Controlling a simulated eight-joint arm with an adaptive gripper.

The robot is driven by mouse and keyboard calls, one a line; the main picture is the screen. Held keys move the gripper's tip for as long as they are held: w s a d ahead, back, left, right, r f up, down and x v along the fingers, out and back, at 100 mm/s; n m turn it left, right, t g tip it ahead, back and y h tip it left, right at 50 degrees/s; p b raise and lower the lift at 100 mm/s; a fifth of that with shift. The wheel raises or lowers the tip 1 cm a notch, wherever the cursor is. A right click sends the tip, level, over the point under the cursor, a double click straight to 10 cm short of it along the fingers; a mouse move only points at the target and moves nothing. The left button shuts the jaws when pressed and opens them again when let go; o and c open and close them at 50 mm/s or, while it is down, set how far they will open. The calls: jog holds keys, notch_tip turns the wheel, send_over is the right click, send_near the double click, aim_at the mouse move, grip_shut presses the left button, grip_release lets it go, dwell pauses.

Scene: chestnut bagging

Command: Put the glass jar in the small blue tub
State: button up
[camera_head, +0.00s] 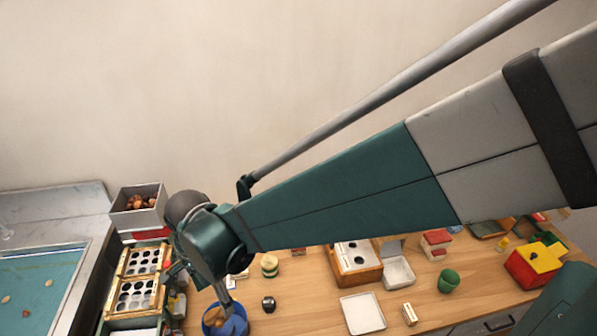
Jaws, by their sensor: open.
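A blue tub (238,328) stands on the wooden table at the bottom left, cut by the lower picture edge. Something tan or brown lies in it, too small to make out. My gripper (228,306) points down at the tub, its tips over or inside the rim; the depth is hard to tell. The jaws are open, though the fingers look narrow from here. I cannot pick out a glass jar for sure. A small dark round object (269,304) stands right of the tub, and a banded cream and green round container (269,265) stands behind it.
Racks with round holes (136,294) and a grey box of brown chestnuts (138,206) stand left of the tub. A wooden box (358,272), white tray (363,313), green cup (449,281) and red-yellow box (532,266) stand to the right. My arm hides the back of the table.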

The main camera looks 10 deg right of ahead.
jog(key=s+d+r+n+t, duration=0.1)
jog(key=d+r+n+t, duration=0.2)
jog(key=d, duration=1.4)
jog(key=s+d+r+n+t, duration=0.1)
jog(key=d+r+n+t, duration=0.3)
jog(key=d, duration=1.2)
notch_tip(320, 180, up, 8)
jog(key=n, duration=0.4)
jog(key=shift+d+f, duration=0.2)
jog(key=shift+d, duration=0.15)
